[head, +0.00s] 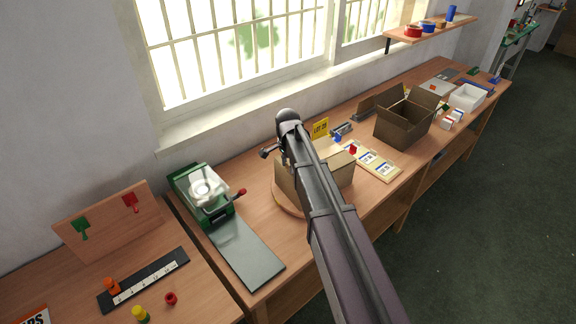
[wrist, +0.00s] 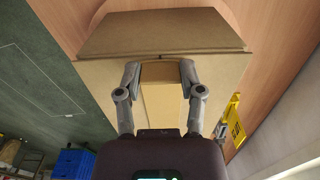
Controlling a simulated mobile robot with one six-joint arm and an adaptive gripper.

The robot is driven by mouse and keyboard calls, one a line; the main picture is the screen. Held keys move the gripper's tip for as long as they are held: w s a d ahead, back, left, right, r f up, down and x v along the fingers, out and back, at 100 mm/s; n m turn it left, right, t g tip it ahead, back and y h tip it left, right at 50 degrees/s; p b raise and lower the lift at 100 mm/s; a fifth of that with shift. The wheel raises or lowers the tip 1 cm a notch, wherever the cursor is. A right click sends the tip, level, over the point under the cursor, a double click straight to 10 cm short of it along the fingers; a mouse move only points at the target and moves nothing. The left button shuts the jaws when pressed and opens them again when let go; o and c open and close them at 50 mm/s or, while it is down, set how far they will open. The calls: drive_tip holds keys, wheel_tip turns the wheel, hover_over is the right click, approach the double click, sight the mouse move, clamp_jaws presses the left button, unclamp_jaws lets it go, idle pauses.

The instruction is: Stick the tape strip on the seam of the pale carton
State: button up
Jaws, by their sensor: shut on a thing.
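The pale carton (head: 341,170) stands on a round wooden board (head: 285,199), partly hidden behind my arm in the head view. In the wrist view its tan face (wrist: 105,75) fills the middle, with a folded panel (wrist: 160,30) beyond it. My gripper (wrist: 160,72) is right over the carton, its two fingers shut on a tan strip (wrist: 160,73), which looks like the tape strip. The strip lies between the fingers, close to the carton; I cannot tell whether it touches. The seam is mostly hidden behind strip and fingers. In the head view my fingertips are hidden.
An open brown carton (head: 392,127) stands to the right, near a white tray (head: 467,97). A green pad printer (head: 204,194) is on the left. A yellow sign (head: 320,128) stands close behind the pale carton; it also shows in the wrist view (wrist: 235,122).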

idle(0.4)
drive_tip(key=o, duration=0.8)
drive_tip(key=shift+r, duration=0.1)
drive_tip(key=shift+r+p, duration=2.9)
drive_tip(key=shift+p, duration=0.15)
drive_tip(key=s+d+f+n+b, duration=0.1)
drive_tip(key=s+d+n, duration=0.4)
drive_tip(key=s, duration=0.6)
drive_tip(key=s+d+f+n+b, duration=0.1)
drive_tip(key=s+d+n, duration=0.4)
drive_tip(key=s, duration=0.7)
drive_tip(key=shift+s+d+n, duration=0.15)
drive_tip(key=shift+d+n, duration=0.15)
drive_tip(key=shift+n, duration=0.9)
